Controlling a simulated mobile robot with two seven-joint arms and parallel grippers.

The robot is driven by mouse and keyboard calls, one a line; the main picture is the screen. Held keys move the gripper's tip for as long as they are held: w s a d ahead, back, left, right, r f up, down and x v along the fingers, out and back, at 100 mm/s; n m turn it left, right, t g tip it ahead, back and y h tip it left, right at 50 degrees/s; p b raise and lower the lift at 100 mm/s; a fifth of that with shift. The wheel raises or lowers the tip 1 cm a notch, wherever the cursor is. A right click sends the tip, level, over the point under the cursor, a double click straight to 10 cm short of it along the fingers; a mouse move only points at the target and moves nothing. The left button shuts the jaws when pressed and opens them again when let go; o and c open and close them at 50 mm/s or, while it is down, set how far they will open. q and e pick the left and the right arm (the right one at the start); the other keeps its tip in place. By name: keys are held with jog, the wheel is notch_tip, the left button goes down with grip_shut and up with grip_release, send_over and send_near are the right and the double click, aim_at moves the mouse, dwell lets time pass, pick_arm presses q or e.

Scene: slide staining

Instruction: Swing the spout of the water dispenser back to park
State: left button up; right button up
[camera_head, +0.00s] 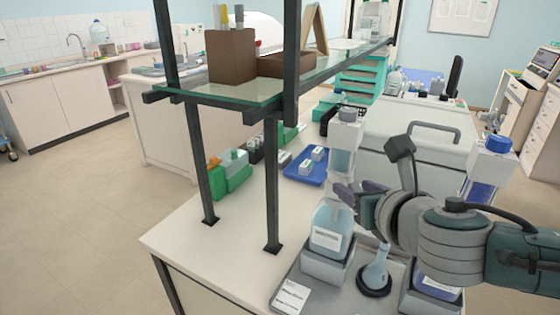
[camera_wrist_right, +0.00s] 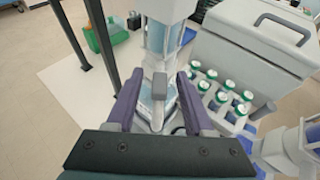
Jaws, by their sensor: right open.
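The water dispenser (camera_head: 327,238) is a bottle of pale blue liquid with a white label and a clear cylinder above it, standing on a grey block at the front of the bench. My right gripper (camera_head: 352,190) is at the dispenser's upper part, its purple fingers open. In the right wrist view the open fingers (camera_wrist_right: 159,82) stand either side of a grey piece (camera_wrist_right: 159,88) that looks like the spout. I cannot tell whether either finger touches it. In the head view the gripper hides the spout. My left gripper is in neither view.
A second dispenser (camera_head: 490,163) with a blue cap is at right, behind my arm. Shelf posts (camera_head: 272,185) rise at left. Several green-capped bottles (camera_wrist_right: 228,100) stand close to the right finger.

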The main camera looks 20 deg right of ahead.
grip_shut()
dwell(0.3)
dwell(1.1)
